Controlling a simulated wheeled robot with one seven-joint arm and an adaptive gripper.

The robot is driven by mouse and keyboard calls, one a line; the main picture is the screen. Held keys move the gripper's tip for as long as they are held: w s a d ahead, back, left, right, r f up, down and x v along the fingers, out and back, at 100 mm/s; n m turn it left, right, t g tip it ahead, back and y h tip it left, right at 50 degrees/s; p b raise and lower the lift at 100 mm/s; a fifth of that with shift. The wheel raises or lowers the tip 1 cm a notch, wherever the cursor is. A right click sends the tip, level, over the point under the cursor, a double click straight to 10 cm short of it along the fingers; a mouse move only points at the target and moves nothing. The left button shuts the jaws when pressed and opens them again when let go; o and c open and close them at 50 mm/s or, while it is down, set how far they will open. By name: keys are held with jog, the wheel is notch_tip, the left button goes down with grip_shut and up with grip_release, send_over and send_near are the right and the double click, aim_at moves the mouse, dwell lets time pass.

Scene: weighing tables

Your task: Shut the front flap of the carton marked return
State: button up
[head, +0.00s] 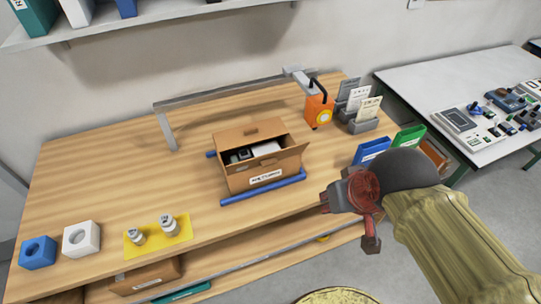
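The brown carton (236,183) stands on the wooden table, its front label (267,177) partly legible and looking like "RETURN". Its top is open, with dark and white items (262,149) showing inside. The rear flap (250,133) stands up behind the opening. The front flap (284,158) is not folded over the opening; it appears raised and slanted along the front edge, though its exact angle is hard to tell. My gripper (348,222) is to the right of and nearer than the carton, apart from it. Its fingers look spread and empty.
Blue bars (262,191) lie along the carton's base. A grey rail (225,92) stands behind it. An orange device (319,108), card holders (362,123) and blue and green boxes (371,151) are right. A yellow mat (152,242) with weights is front left.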

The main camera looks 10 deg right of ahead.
jog(key=shift+o, duration=0.5)
jog(key=shift+w+d+r+g+p, duration=0.35)
jog(key=shift+g+p, duration=0.25)
jog(key=shift+p, duration=0.5)
jog(key=o, duration=0.4)
jog(key=w+m+p, duration=0.1)
jog(key=p, duration=0.1)
jog(key=w+a+m+g+y+p, duration=0.1)
jog(key=p, duration=0.1)
jog(key=w+a+f+m+g+p, duration=0.1)
jog(key=w+p, duration=0.1)
jog(key=shift+w+y, duration=0.1)
jog(key=shift+y, duration=0.2)
jog(key=shift+c, duration=0.2)
jog(key=m+t+y+p, duration=0.1)
jog(key=m+y+p, duration=0.35)
jog(key=m, duration=0.75)
send_near(270, 162)
jog(key=shift+h, duration=0.35)
jog(key=shift+a+b+x, duration=0.2)
jog(key=shift+b+x, duration=0.1)
jog(key=shift+x, duration=1.7)
jog(key=shift+a+b+x, duration=0.15)
jog(key=shift+b+x, duration=0.15)
jog(key=shift+x, duration=1.7)
jog(key=shift+r, duration=0.2)
jog(key=c, duration=0.3)
grip_shut()
